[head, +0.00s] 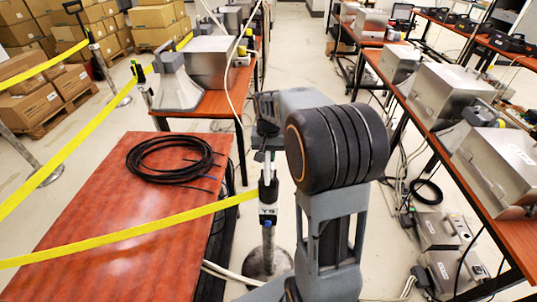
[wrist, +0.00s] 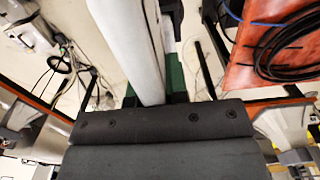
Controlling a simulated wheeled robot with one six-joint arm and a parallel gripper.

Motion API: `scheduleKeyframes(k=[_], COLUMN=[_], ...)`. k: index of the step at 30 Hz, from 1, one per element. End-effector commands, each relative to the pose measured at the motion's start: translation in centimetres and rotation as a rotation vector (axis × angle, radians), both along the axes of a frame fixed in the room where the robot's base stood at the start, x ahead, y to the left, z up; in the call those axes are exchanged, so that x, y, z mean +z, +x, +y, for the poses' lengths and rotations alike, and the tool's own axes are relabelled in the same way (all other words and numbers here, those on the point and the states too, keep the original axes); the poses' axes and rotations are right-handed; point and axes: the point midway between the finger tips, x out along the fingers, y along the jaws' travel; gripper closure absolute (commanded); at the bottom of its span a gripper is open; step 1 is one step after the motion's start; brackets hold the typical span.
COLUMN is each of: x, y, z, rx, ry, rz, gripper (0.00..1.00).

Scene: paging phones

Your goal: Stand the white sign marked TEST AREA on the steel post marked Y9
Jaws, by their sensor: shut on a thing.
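The steel post marked Y9 (head: 268,215) stands upright beside the near red table, with yellow tape running left from its dark head. My gripper (head: 267,140) is above the post's head, partly hidden by my arm. A pale, narrow strip, apparently the sign seen nearly edge-on, hangs between gripper and post. In the wrist view, the white sign (wrist: 130,45) is a long pale panel between the jaws of my gripper (wrist: 152,90), which is shut on it. Its lettering is not visible. I cannot tell whether its lower end touches the post.
The near red table (head: 100,250) holds a coil of black cable (head: 175,158). Yellow tape (head: 110,240) crosses over this table. A right-hand bench (head: 445,135) carries several metal boxes. Another tape post (head: 143,85) stands behind the near table. Cables lie on the floor at right.

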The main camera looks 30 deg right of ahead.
Motion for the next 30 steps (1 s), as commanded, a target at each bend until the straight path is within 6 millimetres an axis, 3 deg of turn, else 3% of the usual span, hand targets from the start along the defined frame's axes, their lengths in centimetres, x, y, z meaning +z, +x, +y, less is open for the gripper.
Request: scheduleKeyframes(k=[25,26,30], x=[-1.2,-1.2,-1.2], y=[0.0,0.0,0.0], z=[0.0,0.0,0.0], rx=[0.000,0.000,0.000], ry=[0.000,0.000,0.000], rz=[0.000,0.000,0.000], gripper=[1.00,0.84,0.75])
